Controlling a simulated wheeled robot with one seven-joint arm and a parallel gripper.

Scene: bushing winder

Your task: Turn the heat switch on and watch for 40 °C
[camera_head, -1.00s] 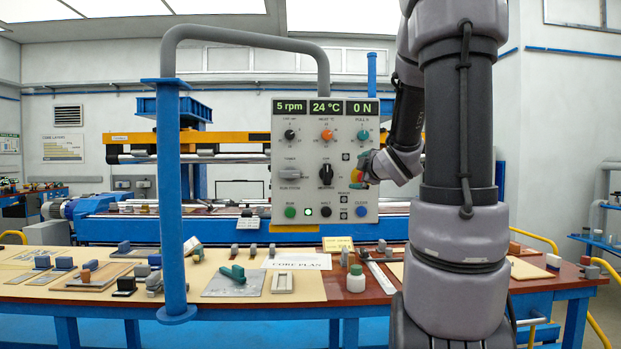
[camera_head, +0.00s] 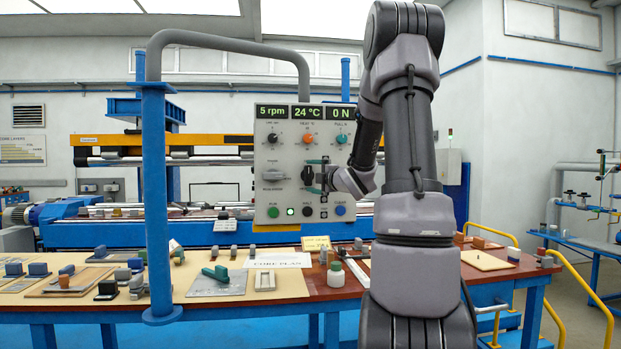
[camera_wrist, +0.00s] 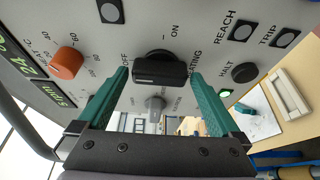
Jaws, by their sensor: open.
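The heat switch is a black rotary knob (camera_wrist: 160,70) on the grey control panel (camera_head: 262,150), with OFF, ON and HEATING lettered around it in the wrist view. I cannot tell surely which mark it points at. It also shows in the head view (camera_head: 307,173). My gripper (camera_wrist: 159,76) is open, its two green fingers on either side of the knob with gaps between. In the head view my gripper (camera_head: 317,178) is at the panel's right half. The temperature display (camera_head: 307,112) reads 24 °C; the others read 5 rpm and 0 N.
An orange dial (camera_wrist: 67,62) and a grey lever knob (camera_wrist: 154,103) sit near the switch, with the black HALT button (camera_wrist: 245,72). A blue post (camera_head: 158,200) carries the panel's arm on the left. Below is a workbench (camera_head: 205,312) with several loose parts.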

